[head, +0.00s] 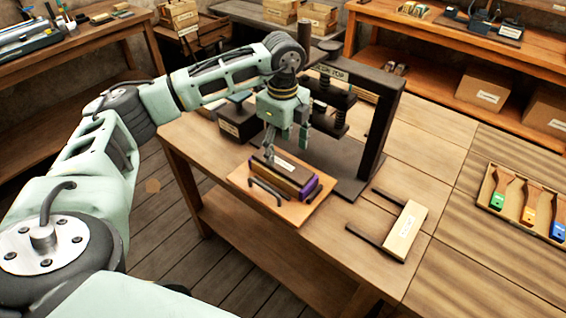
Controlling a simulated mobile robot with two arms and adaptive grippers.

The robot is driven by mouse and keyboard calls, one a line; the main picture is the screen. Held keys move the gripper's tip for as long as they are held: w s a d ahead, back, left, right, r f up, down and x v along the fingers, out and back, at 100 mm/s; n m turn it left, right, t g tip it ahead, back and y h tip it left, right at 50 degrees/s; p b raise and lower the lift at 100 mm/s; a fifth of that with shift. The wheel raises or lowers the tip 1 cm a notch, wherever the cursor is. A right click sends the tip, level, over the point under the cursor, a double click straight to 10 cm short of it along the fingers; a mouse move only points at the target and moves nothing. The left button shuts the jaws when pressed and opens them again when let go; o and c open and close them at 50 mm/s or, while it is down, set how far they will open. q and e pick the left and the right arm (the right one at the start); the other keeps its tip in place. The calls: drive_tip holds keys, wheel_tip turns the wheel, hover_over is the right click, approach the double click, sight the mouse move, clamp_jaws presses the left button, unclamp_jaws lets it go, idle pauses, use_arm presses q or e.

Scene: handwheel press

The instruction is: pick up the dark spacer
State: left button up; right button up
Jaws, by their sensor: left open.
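A dark flat block with a white label, which looks like the dark spacer (297,173), lies on top of a small stack on a wooden board (316,212). Under it shows a yellow-brown block with purple (309,189) at its right end. My left gripper (285,146) is open and points down just above the far left part of the stack. Its fingers hide part of the dark block, and I cannot tell whether they touch it. My right gripper is not in view.
A black press frame (377,130) with a screw stands right behind the stack. A dark handle (266,190) rises at the board's front edge. A pale block with two dark prongs (405,232) lies to the right. A tray of colour-tagged tools (490,205) is farther right.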

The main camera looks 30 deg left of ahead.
sight(282, 163)
use_arm(q)
drive_tip(key=shift+s+f+p, duration=0.1)
drive_tip(key=shift+f+p, duration=0.5)
drive_tip(key=shift+f, duration=1.55)
drive_tip(key=shift+c, duration=0.2)
drive_tip(key=c, duration=1.3)
drive_tip(key=shift+o, duration=0.2)
drive_tip(key=shift+r, duration=0.1)
